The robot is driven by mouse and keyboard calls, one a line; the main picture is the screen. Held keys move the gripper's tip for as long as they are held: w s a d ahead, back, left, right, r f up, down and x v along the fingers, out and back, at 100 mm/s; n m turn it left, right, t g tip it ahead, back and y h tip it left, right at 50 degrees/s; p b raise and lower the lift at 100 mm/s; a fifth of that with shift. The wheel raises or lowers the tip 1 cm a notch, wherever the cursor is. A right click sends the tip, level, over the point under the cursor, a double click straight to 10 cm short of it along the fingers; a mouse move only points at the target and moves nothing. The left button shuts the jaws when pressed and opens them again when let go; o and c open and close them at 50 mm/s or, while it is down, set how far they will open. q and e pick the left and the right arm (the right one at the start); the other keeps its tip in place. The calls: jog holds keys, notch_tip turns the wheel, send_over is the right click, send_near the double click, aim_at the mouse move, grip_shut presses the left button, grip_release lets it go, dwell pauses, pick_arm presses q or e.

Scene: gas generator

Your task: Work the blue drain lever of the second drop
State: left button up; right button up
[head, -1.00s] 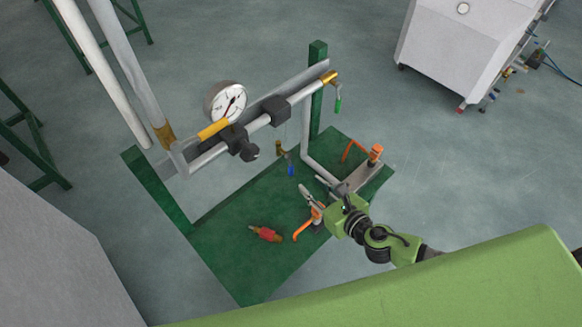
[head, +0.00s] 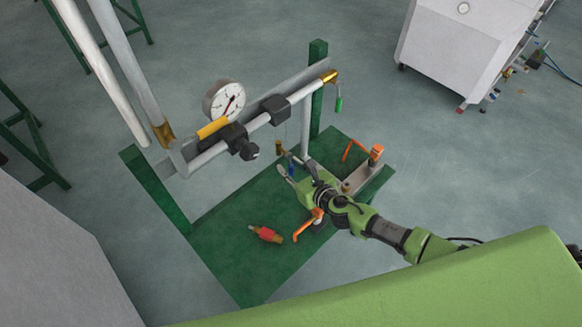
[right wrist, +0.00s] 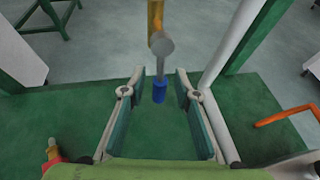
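The blue drain lever (head: 291,171) hangs under a brass fitting (head: 279,147) below the pipe in the head view, partly hidden by my gripper. In the right wrist view the blue lever (right wrist: 160,91) hangs from a grey stem, between the two fingers and near their tips. My right gripper (head: 292,166) is open around the lever; its fingers (right wrist: 158,90) stand well apart on both sides of it, and I see no contact. My left gripper is not in view.
A pipe with a pressure gauge (head: 224,101) runs above the green base plate (head: 222,245). A green-handled valve (head: 338,103) hangs at its far end. Orange handles (head: 305,228) and a red-and-brass part (head: 265,234) are on the plate. A grey vertical pipe (right wrist: 224,50) stands right of my gripper.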

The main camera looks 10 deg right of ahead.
grip_shut()
jog(key=shift+a, duration=0.1)
jog(key=shift+s+a+r+m+g+y+p, duration=0.15)
jog(key=shift+s+a+m+g+y+p, duration=0.2)
jog(key=shift+m+p, duration=0.25)
jog(key=s+a+r+m+g+y+b, duration=0.2)
jog(key=r+m+y, duration=0.3)
jog(key=m, duration=0.5)
jog(key=shift+a+m+y+b, duration=0.5)
jog(key=shift+a+y, duration=0.3)
jog(key=shift+y, duration=0.55)
jog(key=shift+g, duration=0.25)
